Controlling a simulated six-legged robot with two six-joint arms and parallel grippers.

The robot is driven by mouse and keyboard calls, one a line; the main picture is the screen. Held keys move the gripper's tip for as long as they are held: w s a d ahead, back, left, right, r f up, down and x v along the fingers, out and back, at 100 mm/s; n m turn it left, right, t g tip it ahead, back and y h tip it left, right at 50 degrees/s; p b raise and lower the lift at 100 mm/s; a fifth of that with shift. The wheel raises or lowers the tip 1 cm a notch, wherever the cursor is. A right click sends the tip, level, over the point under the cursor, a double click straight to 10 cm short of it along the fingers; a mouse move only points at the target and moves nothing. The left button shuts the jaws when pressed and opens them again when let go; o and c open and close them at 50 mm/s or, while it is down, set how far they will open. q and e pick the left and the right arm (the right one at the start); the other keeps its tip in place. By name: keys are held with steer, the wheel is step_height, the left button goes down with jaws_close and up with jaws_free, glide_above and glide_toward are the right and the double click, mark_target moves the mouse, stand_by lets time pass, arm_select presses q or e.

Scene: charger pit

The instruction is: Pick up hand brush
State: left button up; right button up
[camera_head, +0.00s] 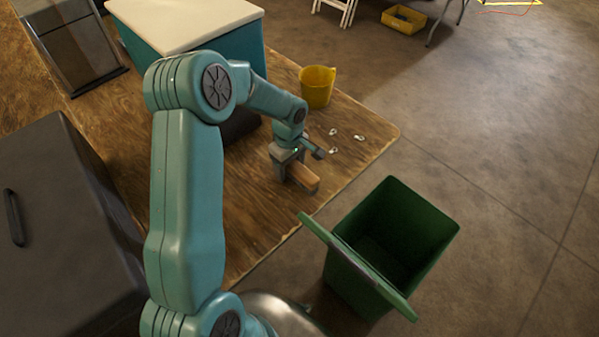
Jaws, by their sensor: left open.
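The hand brush (302,178) looks like a tan, wooden-coloured block lying on the wooden table near its right edge. My left gripper (301,160) is right above it, fingers pointing down. It is open, and one finger reaches beside the brush. The gripper and wrist hide the far part of the brush, and I cannot tell whether the fingers touch it. My right gripper is not in view.
A yellow cup (317,87) and several small pale items (359,137) are on the table (250,235). A teal cooler with a white lid (185,22) stands behind. A green bin (405,235) stands beside the table edge. A dark case (60,225) is at left.

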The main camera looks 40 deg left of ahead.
arm_select(q)
steer(key=c, duration=1.1)
steer(key=shift+r, duration=0.1)
step_height(320, 180, up, 20)
